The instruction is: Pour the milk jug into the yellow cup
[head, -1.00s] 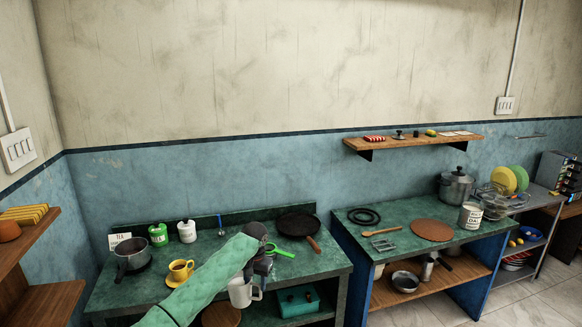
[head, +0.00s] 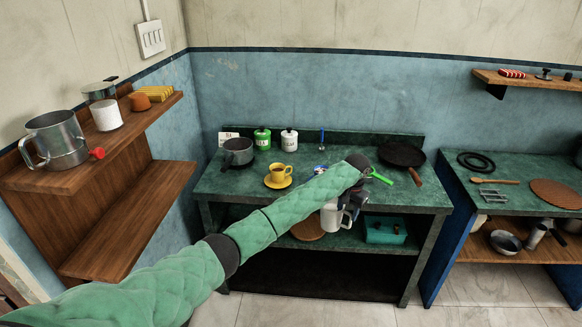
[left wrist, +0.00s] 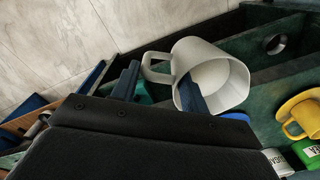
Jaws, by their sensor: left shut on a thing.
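The milk jug (head: 330,217) is pale grey-white and hangs in front of the green counter's front edge, roughly upright. My left gripper (head: 350,203) is shut on it at the handle side. In the left wrist view the jug (left wrist: 226,80) has its handle between my fingers (left wrist: 158,88), and its whitish inside shows. The yellow cup (head: 277,170) stands upright on a yellow saucer (head: 278,183) on the counter, left of and behind the jug. The cup also shows at the right edge of the left wrist view (left wrist: 304,113). My right gripper is out of view.
On the green counter (head: 230,187) stand a saucepan (head: 238,152), a green canister (head: 262,139), a white canister (head: 289,140) and a frying pan (head: 402,155). A teal box (head: 385,231) sits on the shelf below. Wooden shelves (head: 130,210) stand at left.

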